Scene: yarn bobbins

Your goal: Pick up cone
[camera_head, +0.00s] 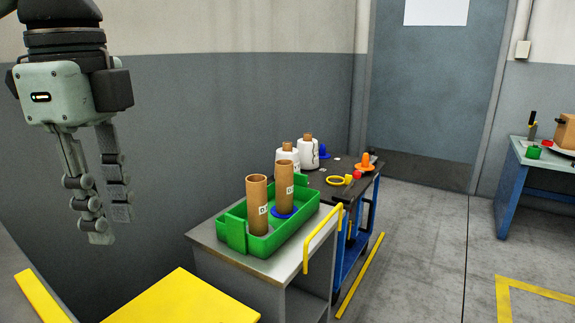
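My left gripper (111,226) hangs fingers down at the upper left. Its two fingers are apart, with nothing between them. It is well left of the green tray and touches nothing. Two brown cardboard tubes, a front one (257,215) and a back one (285,178), stand upright in the tray; each has a white label. Two white yarn bobbins, a near one (288,157) and a far one (308,155), stand behind them on brown cores. An orange piece with a wide base (365,164) stands farther right. Which one is the cone is unclear. My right gripper is out of view.
The green tray (262,243) sits on a grey cart with a yellow handle (322,238). A dark-topped blue cart (375,180) stands behind, holding a yellow ring (336,180) and small parts. A blue table (522,175) is at right. Open floor lies between.

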